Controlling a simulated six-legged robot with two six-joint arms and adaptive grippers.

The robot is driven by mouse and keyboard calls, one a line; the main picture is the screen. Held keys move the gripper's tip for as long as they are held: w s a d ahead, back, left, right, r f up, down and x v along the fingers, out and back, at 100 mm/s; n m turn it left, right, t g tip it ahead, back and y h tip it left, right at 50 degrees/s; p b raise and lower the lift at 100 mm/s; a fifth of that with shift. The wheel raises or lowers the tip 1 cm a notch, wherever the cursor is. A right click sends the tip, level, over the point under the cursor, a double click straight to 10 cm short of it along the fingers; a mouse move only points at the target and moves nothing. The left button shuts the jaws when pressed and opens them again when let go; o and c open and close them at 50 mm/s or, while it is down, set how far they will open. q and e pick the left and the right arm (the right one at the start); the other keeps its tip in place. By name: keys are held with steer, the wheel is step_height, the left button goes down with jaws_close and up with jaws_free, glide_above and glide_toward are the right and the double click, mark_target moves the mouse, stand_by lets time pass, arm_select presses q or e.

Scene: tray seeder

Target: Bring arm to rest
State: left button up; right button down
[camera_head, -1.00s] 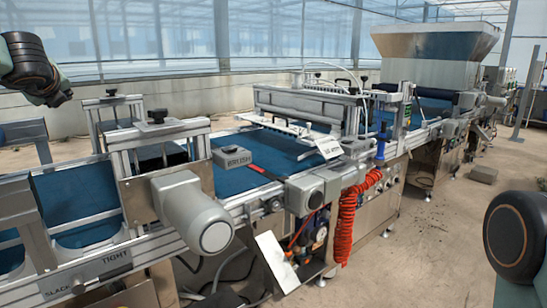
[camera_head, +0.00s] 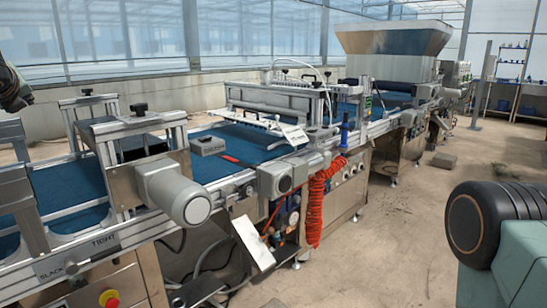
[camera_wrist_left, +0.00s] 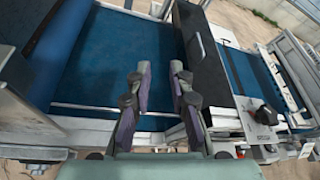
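My left gripper (camera_wrist_left: 160,75) shows in the left wrist view with its two fingers apart and nothing between them. It hangs over the tray seeder's blue conveyor belt (camera_wrist_left: 105,60), near a dark cross-piece (camera_wrist_left: 200,60). In the head view only a dark part of my left arm shows at the left edge, and I cannot make out its fingers. A black joint and teal link of my right arm fill the lower right corner of the head view. My right gripper is outside both views.
The tray seeder line (camera_head: 225,165) runs from front left to back right. It carries a grey brush block (camera_head: 207,146), a motor (camera_head: 172,193), a coiled red hose (camera_head: 318,200) and a hopper (camera_head: 395,40). The concrete floor (camera_head: 400,235) right of it is mostly clear.

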arm_select(q)
steer(key=s+d+f+m+h, duration=0.2)
steer(key=d+f+m, duration=0.8)
steer(key=f+m, duration=0.6)
steer(key=s+d+f+m+h, duration=0.1)
steer(key=d+f+m+h, duration=0.1)
steer(key=d+f+m, duration=1.35)
steer(key=s+d+f+m+g+h+b, duration=0.1)
steer(key=s+d+f+m+g+h, duration=0.15)
steer(key=s+f+m, duration=0.5)
steer(key=s+d+f+m+g+h, duration=0.1)
steer(key=s+d+f+m+g, duration=0.15)
steer(key=s+f+m, duration=0.5)
steer(key=s+d+f+g, duration=0.1)
steer(key=s+f, duration=0.3)
steer(key=s, duration=0.4)
steer(key=s+d+f+m+g, duration=0.1)
steer(key=s+f+g, duration=0.2)
steer(key=s, duration=0.5)
steer(key=s+d+f+g, duration=0.1)
steer(key=s+d+f, duration=0.1)
steer(key=s+f, duration=0.4)
steer(key=s+h, duration=0.1)
steer(key=s, duration=0.2)
steer(key=shift+g+b, duration=0.4)
